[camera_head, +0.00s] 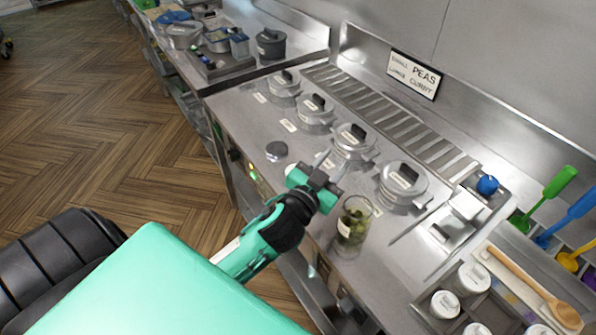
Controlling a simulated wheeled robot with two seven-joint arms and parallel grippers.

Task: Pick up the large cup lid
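My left gripper (322,164) reaches over the steel counter from the lower left, beside the row of lidded pots. Its fingers are small and partly hidden by its own teal body, so I cannot tell if they are open or shut. A small round grey, lid-like disc (276,150) lies on the counter to the left of the gripper, apart from it. I cannot tell for sure that it is the large cup lid. A clear cup (354,221) with green contents and a white label stands upright and uncovered, to the lower right of the gripper. My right gripper is out of view.
Several lidded pots, the nearest one (403,182) at right, are sunk in the counter (240,112). White-lidded containers (474,277) and a wooden spoon (530,285) are at lower right. A sign (414,74) is on the back wall. Bare counter surrounds the disc.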

